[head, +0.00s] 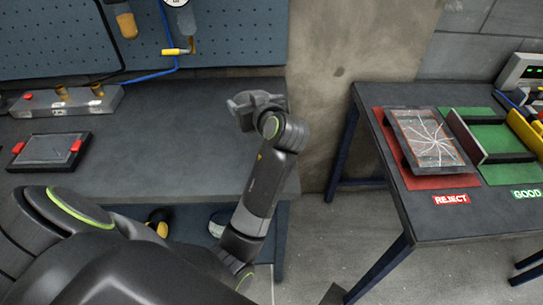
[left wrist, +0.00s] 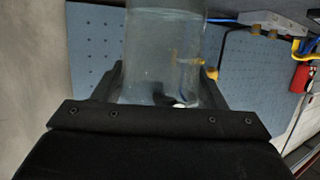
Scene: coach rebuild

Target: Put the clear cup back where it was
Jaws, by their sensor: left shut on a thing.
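The clear cup (left wrist: 163,55) shows in the left wrist view, between the two fingers of my left gripper (left wrist: 162,88). The gripper is shut on it, and the pegboard shows through its wall. The cup's top end is cut off by the frame edge. In the head view my left gripper (head: 257,100) is over the right end of the grey workbench (head: 150,165), near its back edge. I cannot make out the cup there. My right gripper is not in view.
A dark device with red ends (head: 48,150) and a grey block with fittings (head: 68,102) stand on the bench's left. The bench's middle is clear. Right, across a floor gap, a table (head: 425,215) holds a red reject area with a cracked panel (head: 432,138) and a green tray (head: 490,135).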

